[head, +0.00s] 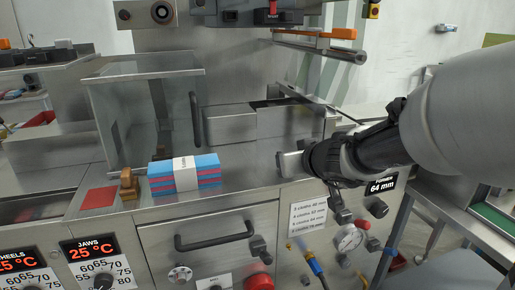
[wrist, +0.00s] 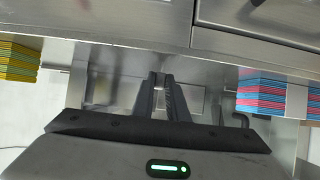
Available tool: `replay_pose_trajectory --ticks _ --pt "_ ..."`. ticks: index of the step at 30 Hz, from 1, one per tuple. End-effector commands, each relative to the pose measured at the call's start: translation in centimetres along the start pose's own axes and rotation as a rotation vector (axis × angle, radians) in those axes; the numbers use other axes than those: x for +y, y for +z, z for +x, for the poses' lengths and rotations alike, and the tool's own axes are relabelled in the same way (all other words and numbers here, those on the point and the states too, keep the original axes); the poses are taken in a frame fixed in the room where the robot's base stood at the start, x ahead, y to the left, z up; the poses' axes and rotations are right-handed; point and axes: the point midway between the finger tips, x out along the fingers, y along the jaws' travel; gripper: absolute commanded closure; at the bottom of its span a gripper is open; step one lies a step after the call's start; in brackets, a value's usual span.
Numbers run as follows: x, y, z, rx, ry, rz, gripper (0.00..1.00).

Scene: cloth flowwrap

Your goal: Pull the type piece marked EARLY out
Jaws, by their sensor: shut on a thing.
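My gripper (head: 284,162) reaches in from the right in the head view, low over the steel machine top. In the wrist view my gripper (wrist: 161,84) shows its two dark fingers close together, shut on a small pale piece (wrist: 160,89) between the tips. It looks like a type piece, but it is mostly hidden by the fingers. No EARLY mark can be read on it. The slot or holder around it cannot be made out in either view.
A banded stack of blue and pink cloths (head: 185,174) lies left of my gripper. A wooden stamp (head: 128,185) and a red pad (head: 98,197) are further left. A clear guard (head: 150,110) stands behind. A yellow-green stack (wrist: 18,62) shows in the wrist view.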

Motion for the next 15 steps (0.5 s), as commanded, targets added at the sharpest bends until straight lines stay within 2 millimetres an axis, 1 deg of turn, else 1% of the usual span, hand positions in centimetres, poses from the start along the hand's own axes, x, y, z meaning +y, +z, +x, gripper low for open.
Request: replay_pose_trajectory --ticks 6,15 --pt "0.02 0.55 0.30 0.000 0.001 0.001 1.00" --pt "0.03 0.69 0.40 0.001 0.001 0.000 1.00"
